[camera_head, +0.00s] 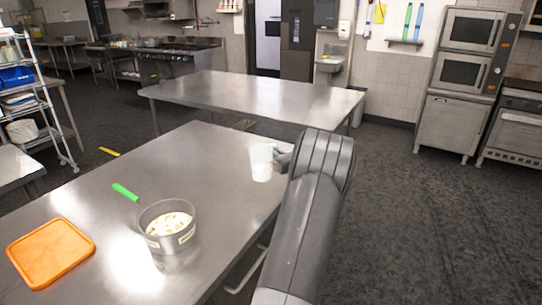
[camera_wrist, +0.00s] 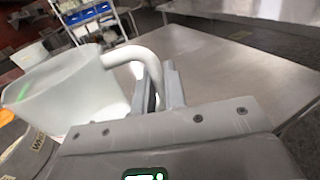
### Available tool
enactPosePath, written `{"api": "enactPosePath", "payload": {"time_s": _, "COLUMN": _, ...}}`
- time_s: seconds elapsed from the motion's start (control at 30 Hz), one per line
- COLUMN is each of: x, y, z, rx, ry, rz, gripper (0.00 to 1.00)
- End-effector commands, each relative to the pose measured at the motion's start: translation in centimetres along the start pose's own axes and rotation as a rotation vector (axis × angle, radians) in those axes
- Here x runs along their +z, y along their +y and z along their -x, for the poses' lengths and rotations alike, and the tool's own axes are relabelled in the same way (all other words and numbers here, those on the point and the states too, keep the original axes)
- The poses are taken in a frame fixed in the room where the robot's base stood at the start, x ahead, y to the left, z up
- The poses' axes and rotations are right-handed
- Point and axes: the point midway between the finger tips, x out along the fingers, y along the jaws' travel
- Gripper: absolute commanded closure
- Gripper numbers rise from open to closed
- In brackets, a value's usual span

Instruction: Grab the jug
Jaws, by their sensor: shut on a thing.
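The jug (camera_head: 261,162) is a translucent white vessel near the right edge of the metal table in the head view. In the wrist view the jug (camera_wrist: 72,92) fills the left side, with its curved handle reaching to the right. My gripper (camera_wrist: 160,88) is shut on the jug's handle, with a finger on each side of it. In the head view my gripper (camera_head: 283,160) is at the jug's right side, partly hidden by my arm. The jug looks about upright in the head view. I cannot tell whether its base touches the table.
A clear container (camera_head: 167,252) with pale contents stands nearer on the metal table (camera_head: 95,192). An orange lid (camera_head: 50,252) lies at the left, and a green-handled tool (camera_head: 126,192) lies behind the container. A second metal table (camera_head: 250,95) stands beyond, mostly bare.

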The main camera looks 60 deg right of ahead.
Motion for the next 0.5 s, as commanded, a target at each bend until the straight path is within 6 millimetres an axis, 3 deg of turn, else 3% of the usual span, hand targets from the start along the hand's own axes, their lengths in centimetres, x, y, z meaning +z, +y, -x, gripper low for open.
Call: {"api": "enactPosePath", "payload": {"time_s": 0.5, "x": 0.61, "y": -0.47, "z": 0.91, "rx": 0.0, "ry": 0.0, "rz": 0.0, "gripper": 1.0}}
